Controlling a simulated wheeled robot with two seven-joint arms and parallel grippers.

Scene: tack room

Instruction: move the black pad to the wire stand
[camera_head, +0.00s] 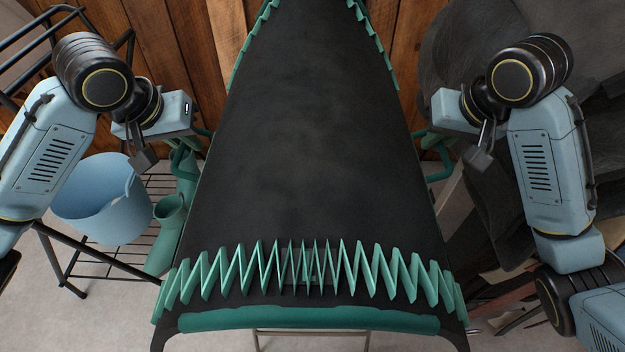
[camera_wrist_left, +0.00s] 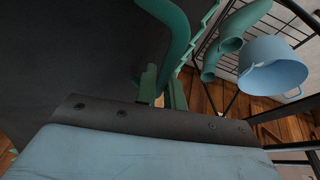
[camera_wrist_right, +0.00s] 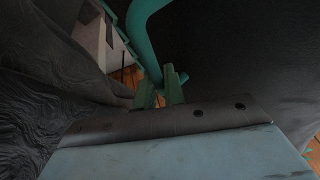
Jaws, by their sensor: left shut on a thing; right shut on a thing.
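The black pad (camera_head: 315,150) is a large dark sheet with green zigzag trim, spanning the middle of the head view. It hangs between my two grippers. My left gripper (camera_wrist_left: 161,88) is shut on a green loop handle (camera_wrist_left: 178,35) at the pad's left side. My right gripper (camera_wrist_right: 160,88) is shut on the matching green handle (camera_wrist_right: 143,30) at its right side. The pad largely hides the fingertips in the head view. A thin pale metal frame (camera_head: 312,333) shows under the pad's near edge; I cannot tell whether it is the wire stand or touches the pad.
Large dark folded material (camera_head: 475,40) fills the right side. A wooden plank wall (camera_head: 180,50) is behind. Pale floor shows at lower left.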

